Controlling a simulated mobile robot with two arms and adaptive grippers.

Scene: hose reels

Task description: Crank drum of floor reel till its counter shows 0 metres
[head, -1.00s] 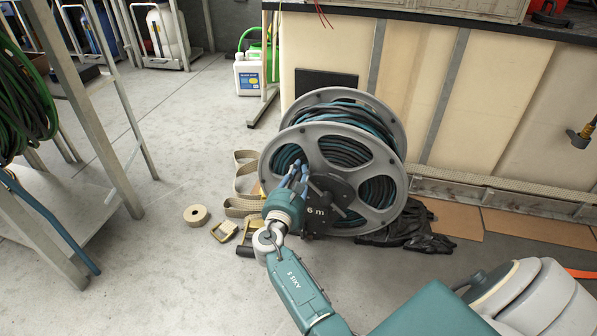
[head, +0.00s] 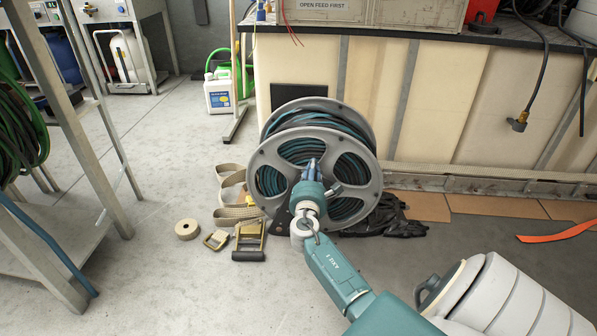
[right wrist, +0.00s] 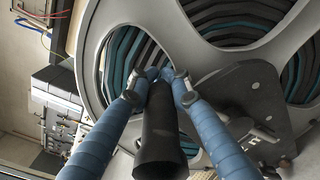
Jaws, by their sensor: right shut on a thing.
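The floor reel (head: 370,195) stands on the concrete floor, its grey spoked drum wound with dark and teal hose. My right gripper (head: 313,168) is in front of the drum's near face. In the right wrist view its two blue fingers (right wrist: 157,82) are closed around the black crank handle (right wrist: 160,135). The reel's dark hub plate (right wrist: 250,105) shows to the right of the fingers there. The counter's reading is hidden behind my gripper in the head view and cannot be read in the wrist view. My left gripper is not in view.
A tan strap (head: 232,190), a tape roll (head: 187,230) and a brass-coloured buckle (head: 249,236) lie left of the reel. A bench (head: 440,100) stands behind. A metal rack (head: 70,110) stands at left.

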